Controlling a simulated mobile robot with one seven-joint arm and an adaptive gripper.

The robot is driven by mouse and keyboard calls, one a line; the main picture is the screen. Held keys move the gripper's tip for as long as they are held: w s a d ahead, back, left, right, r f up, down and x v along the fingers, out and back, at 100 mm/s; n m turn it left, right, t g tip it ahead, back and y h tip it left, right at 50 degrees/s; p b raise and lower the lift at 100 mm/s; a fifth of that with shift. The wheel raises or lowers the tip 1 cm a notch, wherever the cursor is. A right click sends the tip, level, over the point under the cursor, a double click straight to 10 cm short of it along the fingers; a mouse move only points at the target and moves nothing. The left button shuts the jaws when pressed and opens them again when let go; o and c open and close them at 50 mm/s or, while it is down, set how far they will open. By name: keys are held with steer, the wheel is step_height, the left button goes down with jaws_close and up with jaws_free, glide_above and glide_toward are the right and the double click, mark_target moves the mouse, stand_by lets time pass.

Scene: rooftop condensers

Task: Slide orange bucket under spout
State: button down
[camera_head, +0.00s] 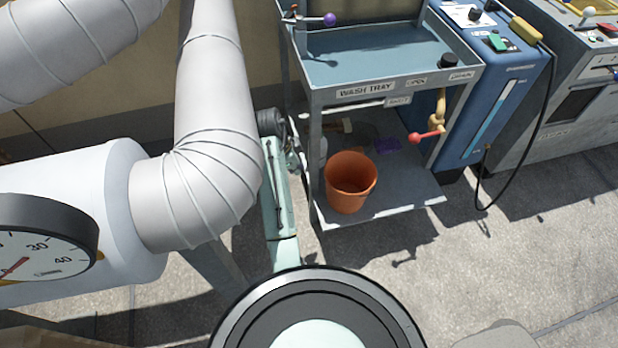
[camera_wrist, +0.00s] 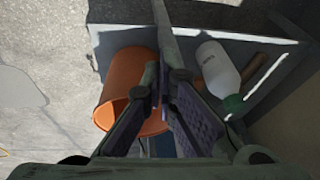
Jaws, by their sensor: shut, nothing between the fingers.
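The orange bucket (camera_head: 350,182) stands upright on the lower shelf (camera_head: 400,194) of the wash tray stand, left of the spout. The brass-yellow spout (camera_head: 440,106), with a red handle (camera_head: 427,135), hangs under the tray's right side. In the wrist view, the bucket (camera_wrist: 125,82) lies behind and left of my gripper (camera_wrist: 163,88). My gripper is shut and empty; its fingers overlap part of the bucket in the picture, and I cannot tell whether they touch it. The spout cannot be made out in the wrist view.
A white bottle (camera_wrist: 217,68) with a green cap lies right of the bucket in the wrist view. The wash tray (camera_head: 375,55) is above the shelf. A purple item (camera_head: 387,144) lies behind the bucket. A blue machine (camera_head: 490,80) stands right; a large duct (camera_head: 205,150) stands left.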

steer(key=shift+m+g+h, duration=0.3)
steer(key=shift+m+g, duration=0.4)
steer(key=d+x, duration=0.1)
steer(key=x, duration=0.3)
steer(key=s+x, duration=0.1)
steer(key=x, duration=0.3)
steer(key=d+x, duration=0.1)
steer(key=x, duration=0.3)
steer(key=shift+s+d, duration=0.1)
steer(key=shift+d, duration=0.8)
steer(key=w+d, duration=0.2)
steer(key=d, duration=0.5)
steer(key=w+d+b, duration=0.1)
steer(key=w+d, duration=0.1)
steer(key=d, duration=0.5)
steer(key=w+d, duration=0.2)
steer(key=d, duration=0.5)
steer(key=shift+w+d+f, duration=0.1)
steer(key=shift+w+d, duration=0.15)
steer(key=shift+w, duration=0.15)
steer(key=shift+a, duration=0.15)
